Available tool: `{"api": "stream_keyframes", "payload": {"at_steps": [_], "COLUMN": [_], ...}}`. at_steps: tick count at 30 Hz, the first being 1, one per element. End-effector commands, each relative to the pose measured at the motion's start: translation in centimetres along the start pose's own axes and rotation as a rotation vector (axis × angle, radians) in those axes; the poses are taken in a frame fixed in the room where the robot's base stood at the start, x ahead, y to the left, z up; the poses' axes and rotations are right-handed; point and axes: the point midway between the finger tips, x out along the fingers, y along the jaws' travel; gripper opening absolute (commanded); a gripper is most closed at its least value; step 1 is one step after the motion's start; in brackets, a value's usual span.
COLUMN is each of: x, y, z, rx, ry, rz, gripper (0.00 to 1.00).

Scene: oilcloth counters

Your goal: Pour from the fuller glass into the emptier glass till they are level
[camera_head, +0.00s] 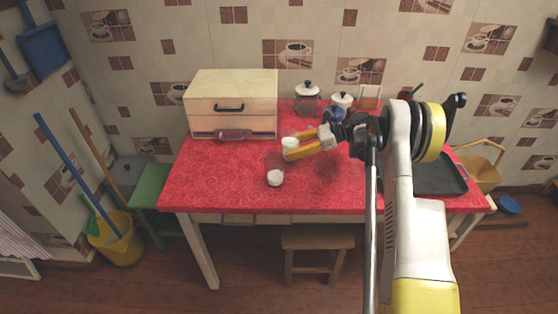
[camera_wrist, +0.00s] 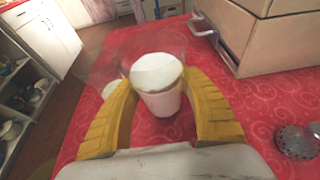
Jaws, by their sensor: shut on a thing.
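My gripper (camera_head: 300,147) reaches left over the red counter, its yellow fingers shut around a clear glass holding white liquid (camera_head: 289,142). In the wrist view this held glass (camera_wrist: 160,102) sits between the two fingers and looks about upright. Its white surface shows well below the faint clear rim. A second clear glass with white liquid (camera_head: 275,178) stands on the counter, nearer the front edge than the held one. In the wrist view the second glass (camera_wrist: 110,87) is partly hidden behind the left finger. I cannot tell exactly how the two levels compare.
A cream bread box (camera_head: 231,92) stands at the back left, with a reddish bottle (camera_head: 233,135) lying before it. Lidded jars (camera_head: 307,92) stand at the back. A dark tray (camera_head: 437,174) lies at the right. The counter's front left is clear.

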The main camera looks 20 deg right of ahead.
Motion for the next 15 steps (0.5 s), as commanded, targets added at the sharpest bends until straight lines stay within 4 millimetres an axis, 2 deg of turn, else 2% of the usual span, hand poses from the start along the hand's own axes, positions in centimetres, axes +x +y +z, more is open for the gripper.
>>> {"api": "stream_keyframes", "payload": {"at_steps": [5,15], "x": [0.48,0.21], "y": [0.38,0.45], "z": [0.18,0.66], "rx": [-0.014,-0.024], "ry": [-0.001,0.006], "rz": [0.035,0.03], "gripper": [0.13,0.13]}}
